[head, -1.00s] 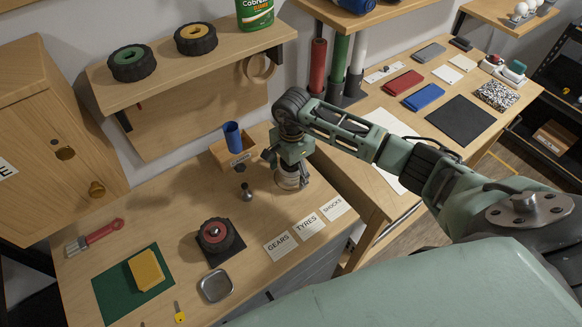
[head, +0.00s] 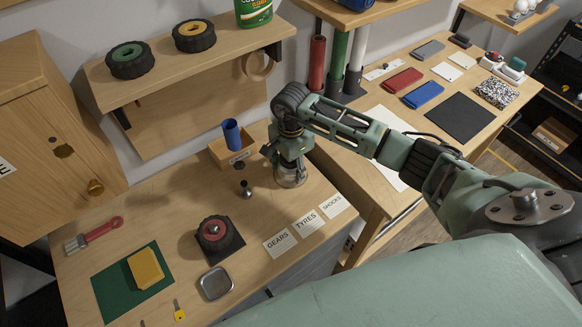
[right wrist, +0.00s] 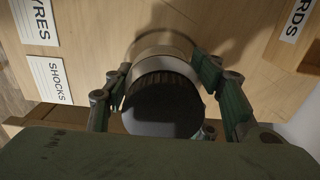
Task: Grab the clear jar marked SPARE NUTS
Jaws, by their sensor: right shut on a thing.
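No lettering on the jar can be read. My right gripper (head: 289,160) is over the jar from above, its fingers on either side. In the right wrist view the gripper (right wrist: 162,78) is shut on the jar near its lid. The fingers hide part of the jar. My left gripper is not in view.
A small wooden box (head: 233,148) with a blue cylinder (head: 232,135) stands behind and left of the jar. A small dark metal part (head: 246,190) is close to its left. A wheel (head: 214,234) sits on a black mat. A shelf (head: 185,70) overhangs the back.

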